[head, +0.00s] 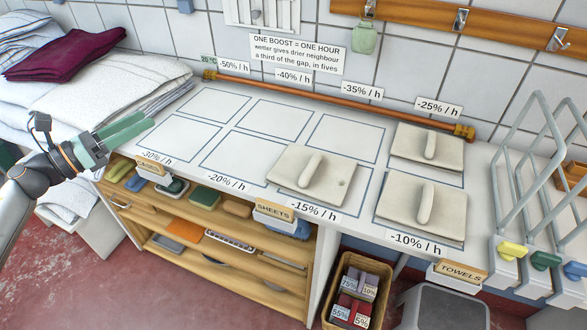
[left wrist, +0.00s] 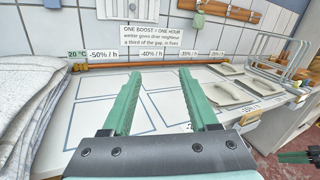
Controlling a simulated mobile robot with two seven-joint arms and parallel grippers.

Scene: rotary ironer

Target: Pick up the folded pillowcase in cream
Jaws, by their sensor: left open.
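Three flat cream folded pieces, each with a raised ridge on top, lie on the white table: one at the middle front (head: 330,178), one at the back right (head: 400,140), one at the front right (head: 400,208). The middle one has a small dark spot. I cannot tell which of them is the pillowcase. They also show small at the right of the left wrist view (left wrist: 228,96). My left gripper (head: 145,124) is open and empty over the table's left end, well left of them. What seems to be my right gripper (left wrist: 298,157) shows at the lower right edge of the left wrist view.
The table (head: 240,183) has several empty outlined spaces with rate labels. A copper rail (head: 330,104) runs along its back. Folded linen and a maroon cloth (head: 70,53) lie at left. A wire rack (head: 535,170) stands at right. Shelves (head: 240,227) and a basket (head: 355,290) are below.

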